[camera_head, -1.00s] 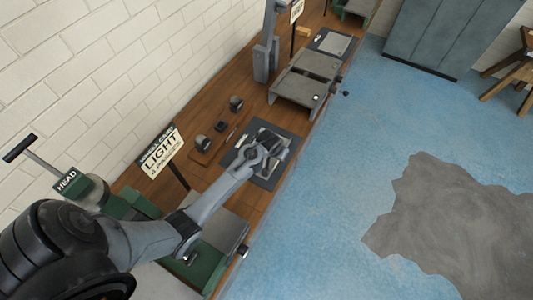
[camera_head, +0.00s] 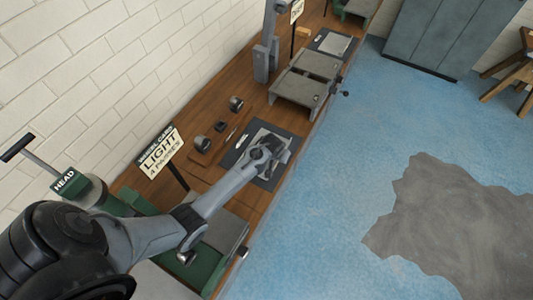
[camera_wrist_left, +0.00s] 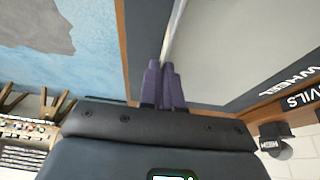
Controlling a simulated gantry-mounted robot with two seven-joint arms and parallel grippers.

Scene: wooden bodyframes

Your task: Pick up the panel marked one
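A light grey flat panel (camera_head: 253,171) lies at the dark mat (camera_head: 291,146) on the bench in the head view, partly covered by my left arm. No number can be read on it. My left gripper (camera_head: 279,157) is over the panel's front side. In the left wrist view a grey panel face (camera_wrist_left: 235,45) fills the upper right, with a bright thin edge running down to the fingertips. The purple fingers (camera_wrist_left: 160,68) are very close together at that edge. I cannot tell whether they are clamped on it. My right gripper is not in view.
Small dark tools stand left of the mat, with a "LIGHT 4 PASSES" sign (camera_head: 162,152) nearby. A grey metal fixture (camera_head: 303,86) stands farther along the bench. Green machinery (camera_head: 208,268) is at the near end. The blue floor (camera_head: 330,190) on the right is open.

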